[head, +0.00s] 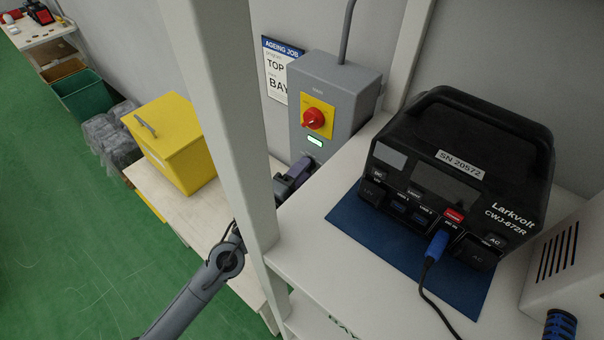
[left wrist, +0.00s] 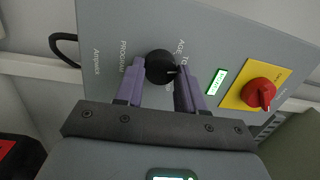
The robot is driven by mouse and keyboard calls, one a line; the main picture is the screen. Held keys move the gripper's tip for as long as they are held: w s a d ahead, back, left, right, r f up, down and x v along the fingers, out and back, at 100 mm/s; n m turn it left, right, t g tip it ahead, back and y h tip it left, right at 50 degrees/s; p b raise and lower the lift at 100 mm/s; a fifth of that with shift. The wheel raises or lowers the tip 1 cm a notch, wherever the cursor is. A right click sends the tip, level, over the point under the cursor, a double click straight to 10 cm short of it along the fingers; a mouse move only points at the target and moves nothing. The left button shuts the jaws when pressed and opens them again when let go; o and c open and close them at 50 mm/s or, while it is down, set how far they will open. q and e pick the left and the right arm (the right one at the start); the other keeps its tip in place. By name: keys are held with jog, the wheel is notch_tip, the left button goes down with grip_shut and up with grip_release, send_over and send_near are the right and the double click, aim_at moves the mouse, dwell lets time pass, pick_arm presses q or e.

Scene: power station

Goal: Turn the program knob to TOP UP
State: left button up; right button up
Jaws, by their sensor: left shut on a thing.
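The program knob (left wrist: 160,66) is black and round, on the face of a grey control box (head: 341,92). In the left wrist view the words PROGRAM, AGE and part of TOP UP are printed around it. My left gripper (left wrist: 160,80) has its two purple fingers on either side of the knob and is shut on it. In the head view my left gripper (head: 296,176) is at the lower part of the box, partly behind a white shelf post, and the knob is hidden there. My right gripper is not in view.
A red switch on a yellow plate (head: 318,117) and a lit green display (head: 315,141) sit above the gripper. The white post (head: 222,100) stands close to my left arm. A black power unit (head: 455,175) with a blue plug rests on the shelf. A yellow bin (head: 175,142) stands left.

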pick_arm(q)
jog(key=shift+m+b, duration=0.4)
jog(key=shift+m, duration=0.9)
jog(key=o, duration=1)
jog(key=shift+o, duration=0.2)
jog(key=v, duration=1)
jog(key=shift+s+a+f, duration=0.2)
jog(key=shift+s+a, duration=0.05)
jog(key=shift+a, duration=0.05)
